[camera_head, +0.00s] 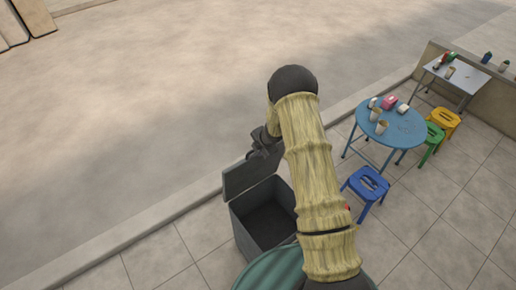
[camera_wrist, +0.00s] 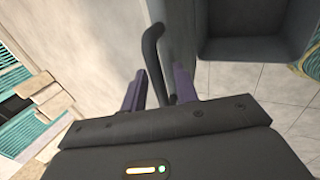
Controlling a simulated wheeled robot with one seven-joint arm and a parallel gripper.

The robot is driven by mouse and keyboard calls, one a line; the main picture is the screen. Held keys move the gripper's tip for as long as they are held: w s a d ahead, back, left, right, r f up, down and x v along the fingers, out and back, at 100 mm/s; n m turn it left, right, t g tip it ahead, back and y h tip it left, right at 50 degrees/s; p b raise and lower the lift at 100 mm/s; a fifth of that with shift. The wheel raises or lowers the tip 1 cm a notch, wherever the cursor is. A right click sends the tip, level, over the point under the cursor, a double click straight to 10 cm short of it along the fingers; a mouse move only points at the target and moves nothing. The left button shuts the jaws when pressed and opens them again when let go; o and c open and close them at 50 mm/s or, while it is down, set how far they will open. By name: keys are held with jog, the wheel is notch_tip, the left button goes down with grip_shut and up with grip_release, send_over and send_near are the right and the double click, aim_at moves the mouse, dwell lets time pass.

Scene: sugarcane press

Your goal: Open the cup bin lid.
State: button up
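The dark grey cup bin (camera_head: 240,222) stands on the tiles in the head view, with its hollow inside showing. Its lid (camera_head: 247,174) is raised, tilted up at the bin's far left edge. My gripper (camera_head: 258,150) is at the lid's upper edge, partly hidden by my arm. In the wrist view, my two fingers (camera_wrist: 158,78) stand apart, with a dark curved handle (camera_wrist: 152,45) running between them and visible gaps beside it. The bin's open inside (camera_wrist: 255,28) shows at the upper right. Whether a finger touches the handle is unclear.
A round blue table (camera_head: 400,122) with cups stands to the right, with blue (camera_head: 366,185), green (camera_head: 433,138) and yellow (camera_head: 445,118) stools. A teal round surface (camera_head: 262,272) is near the bin's front. A low kerb (camera_head: 190,200) runs behind the bin; pavement beyond is clear.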

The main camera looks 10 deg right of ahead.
jog(key=p+v, duration=0.2)
jog(key=v, duration=1.5)
jog(key=shift+r, duration=0.15)
jog(key=s+d+r+m+h, duration=0.3)
jog(key=s+r+m, duration=0.55)
jog(key=m, duration=0.35)
jog(key=s+a+r+m+g+b, duration=0.1)
jog(key=s+a+r+m+g, duration=0.1)
jog(key=s+m, duration=0.9)
jog(key=s, duration=0.4)
jog(key=shift+s+a+y+b, duration=0.15)
jog(key=shift+a+y+b, duration=0.15)
jog(key=shift+a, duration=0.1)
